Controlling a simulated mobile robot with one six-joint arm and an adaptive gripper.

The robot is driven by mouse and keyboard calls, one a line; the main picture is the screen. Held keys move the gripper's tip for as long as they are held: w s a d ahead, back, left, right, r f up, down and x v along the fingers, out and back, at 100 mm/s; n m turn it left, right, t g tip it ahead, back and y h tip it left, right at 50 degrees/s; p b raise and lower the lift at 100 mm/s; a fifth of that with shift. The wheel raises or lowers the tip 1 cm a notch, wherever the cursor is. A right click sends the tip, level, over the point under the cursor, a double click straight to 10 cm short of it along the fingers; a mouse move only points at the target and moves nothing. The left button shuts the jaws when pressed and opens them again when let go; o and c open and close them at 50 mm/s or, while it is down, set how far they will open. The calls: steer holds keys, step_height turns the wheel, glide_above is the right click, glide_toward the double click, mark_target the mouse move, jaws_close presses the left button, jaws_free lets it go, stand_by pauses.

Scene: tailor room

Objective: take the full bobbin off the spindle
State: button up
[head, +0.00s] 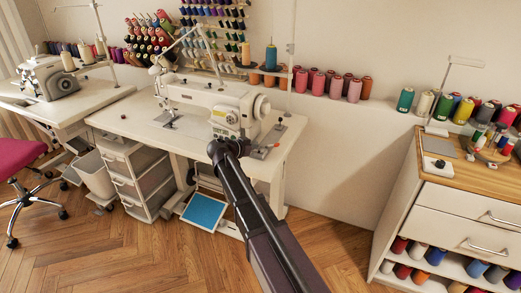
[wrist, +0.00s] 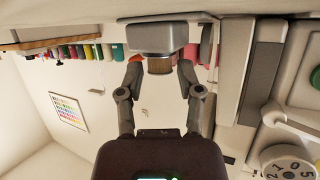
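In the wrist view, which looks upside down, a small brownish bobbin (wrist: 159,66) sits against a grey block-like winder (wrist: 157,38). The spindle itself is hidden. My gripper (wrist: 160,72) has its two fingers spread, one on each side of the bobbin, with a gap visible between the fingertips. The fingertips are close to the bobbin; no contact is clear. In the head view, my arm reaches to the front right of the white sewing machine (head: 215,100), and the bobbin is hidden behind it.
The machine stands on a white table (head: 120,118); its body is close beside my gripper on the right in the wrist view. Thread spools (head: 318,82) line the ledge behind. A wooden-topped cabinet (head: 465,170) stands at the right. A pink chair (head: 20,155) is at the left.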

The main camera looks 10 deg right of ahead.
steer(key=shift+c, duration=1.3)
steer(key=shift+r, duration=0.25)
step_height(320, 180, up, 4)
steer(key=p, duration=0.4)
steer(key=shift+f, duration=0.15)
steer(key=s+a+p, duration=0.1)
steer(key=s, duration=1.5)
steer(key=shift+a+r, duration=0.2)
steer(key=shift+r, duration=0.2)
